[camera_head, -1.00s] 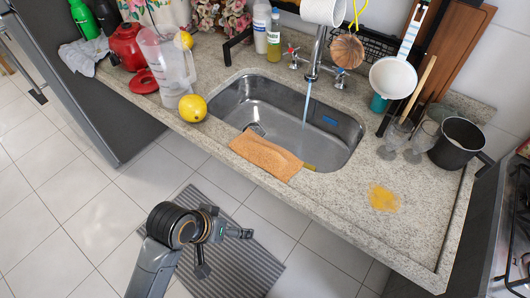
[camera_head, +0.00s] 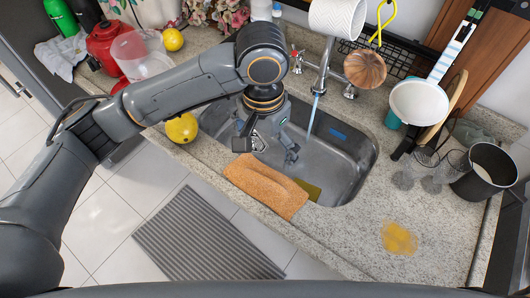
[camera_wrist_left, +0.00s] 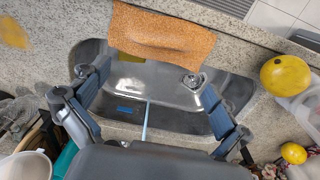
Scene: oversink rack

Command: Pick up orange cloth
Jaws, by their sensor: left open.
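The orange cloth (camera_head: 262,187) lies over the front rim of the sink (camera_head: 357,165), partly on the counter edge. In the left wrist view the cloth (camera_wrist_left: 160,36) is at the top, beyond the fingertips. My left gripper (camera_head: 266,151) is open and empty. It hangs above the sink basin, just behind the cloth and apart from it. In the left wrist view its two fingers (camera_wrist_left: 156,80) are spread wide over the basin. My right gripper is not in view.
Water runs from the tap (camera_head: 319,85) into the sink, right of my gripper. A yellow lemon (camera_head: 182,128) sits on the counter left of the sink. A green-yellow sponge (camera_head: 308,189) is by the cloth. A yellow stain (camera_head: 398,238) marks the clear right counter.

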